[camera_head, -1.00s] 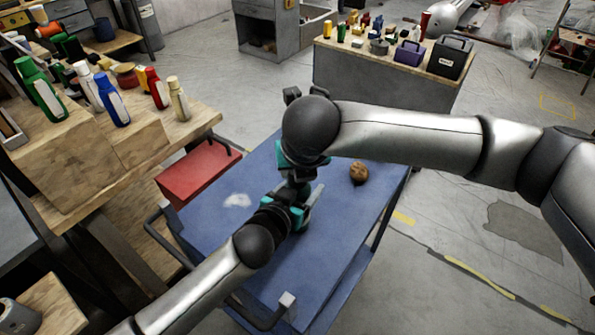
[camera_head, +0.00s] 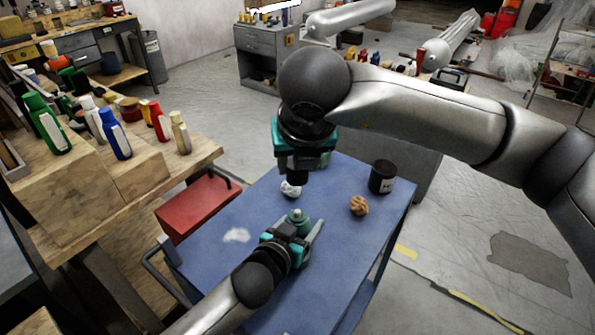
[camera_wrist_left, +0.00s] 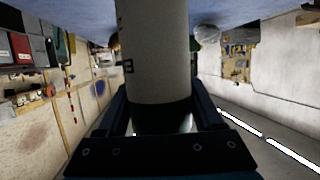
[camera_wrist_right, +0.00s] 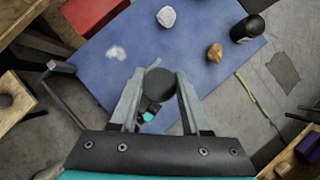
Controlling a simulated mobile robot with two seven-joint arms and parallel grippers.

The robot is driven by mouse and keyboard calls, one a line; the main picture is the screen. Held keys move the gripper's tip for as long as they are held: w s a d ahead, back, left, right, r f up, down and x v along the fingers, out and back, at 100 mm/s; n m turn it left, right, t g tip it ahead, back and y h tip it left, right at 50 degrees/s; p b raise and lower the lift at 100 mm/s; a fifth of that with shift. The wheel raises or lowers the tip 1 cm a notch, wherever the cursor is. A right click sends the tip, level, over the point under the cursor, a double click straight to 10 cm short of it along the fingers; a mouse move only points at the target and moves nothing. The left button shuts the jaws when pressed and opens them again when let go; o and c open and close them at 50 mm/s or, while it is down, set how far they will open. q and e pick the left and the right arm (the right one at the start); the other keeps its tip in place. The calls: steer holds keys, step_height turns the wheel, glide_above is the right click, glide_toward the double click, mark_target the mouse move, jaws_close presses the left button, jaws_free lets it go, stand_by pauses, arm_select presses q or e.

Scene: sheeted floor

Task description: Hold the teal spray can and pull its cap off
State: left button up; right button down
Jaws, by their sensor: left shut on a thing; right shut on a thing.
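The spray can's teal shoulder and nozzle (camera_head: 298,217) show uncovered above my left gripper (camera_head: 291,240), low over the blue cart top. In the left wrist view the can's pale grey body (camera_wrist_left: 155,50) is between my left fingers, which are shut on it. My right gripper (camera_head: 302,172) is higher, above and apart from the can, pointing down. In the right wrist view its fingers are shut on a dark round cap (camera_wrist_right: 160,82). The right gripper's housing hides the cap in the head view.
On the blue cart top (camera_head: 225,255) are a crumpled white lump (camera_head: 291,188), a brown lump (camera_head: 359,205) and a black jar (camera_head: 382,177). A red box (camera_head: 198,205) is beside the cart. A wooden bench with several bottles stands at left.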

arm_select(q)
steer(key=o, duration=1.5)
steer(key=v, duration=1.2)
steer(key=shift+s, duration=0.1)
